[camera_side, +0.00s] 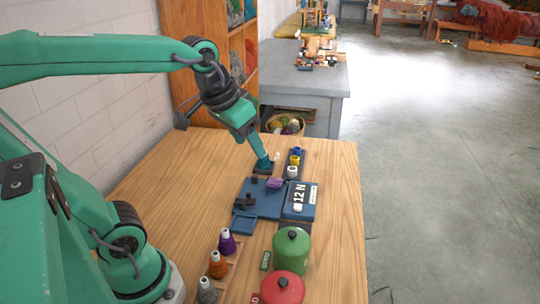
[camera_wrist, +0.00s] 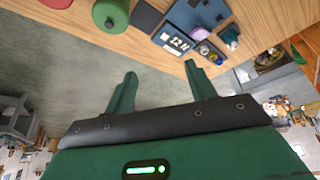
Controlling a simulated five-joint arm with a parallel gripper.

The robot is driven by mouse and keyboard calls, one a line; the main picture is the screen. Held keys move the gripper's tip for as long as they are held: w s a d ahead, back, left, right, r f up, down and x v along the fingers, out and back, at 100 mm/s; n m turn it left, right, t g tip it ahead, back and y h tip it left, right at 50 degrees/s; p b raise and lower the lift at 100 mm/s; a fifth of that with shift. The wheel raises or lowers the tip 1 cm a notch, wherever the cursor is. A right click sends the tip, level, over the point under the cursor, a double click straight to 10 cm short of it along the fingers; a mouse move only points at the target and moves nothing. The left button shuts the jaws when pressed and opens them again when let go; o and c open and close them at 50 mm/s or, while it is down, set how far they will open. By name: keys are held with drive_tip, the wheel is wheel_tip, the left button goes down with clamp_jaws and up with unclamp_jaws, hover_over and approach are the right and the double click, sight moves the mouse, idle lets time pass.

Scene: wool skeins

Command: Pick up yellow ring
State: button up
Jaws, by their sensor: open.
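The yellow ring (camera_side: 295,160) is on a small dark stand at the far end of the wooden table, between a blue ring (camera_side: 297,151) and a white ring (camera_side: 292,171).
A blue board (camera_side: 262,205) with a purple piece (camera_side: 275,183) lies nearer, beside a block marked 12 N (camera_side: 299,214). Green (camera_side: 291,247) and red (camera_side: 283,289) lidded pots and several cones (camera_side: 226,242) stand in front. The table's left part is bare.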

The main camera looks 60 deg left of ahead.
drive_tip(key=w+a+r+n+g, duration=0.15)
drive_tip(key=w+a, duration=0.25)
drive_tip(key=w, duration=0.7)
drive_tip(key=n+g, duration=0.3)
drive_tip(key=n, duration=0.2)
hover_over(295, 161)
drive_tip(key=w+a, duration=0.1)
wheel_tip(295, 161, down, 20)
drive_tip(key=shift+a+f, duration=0.15)
drive_tip(key=shift+f, duration=1.35)
drive_tip(key=shift+f, duration=2.6)
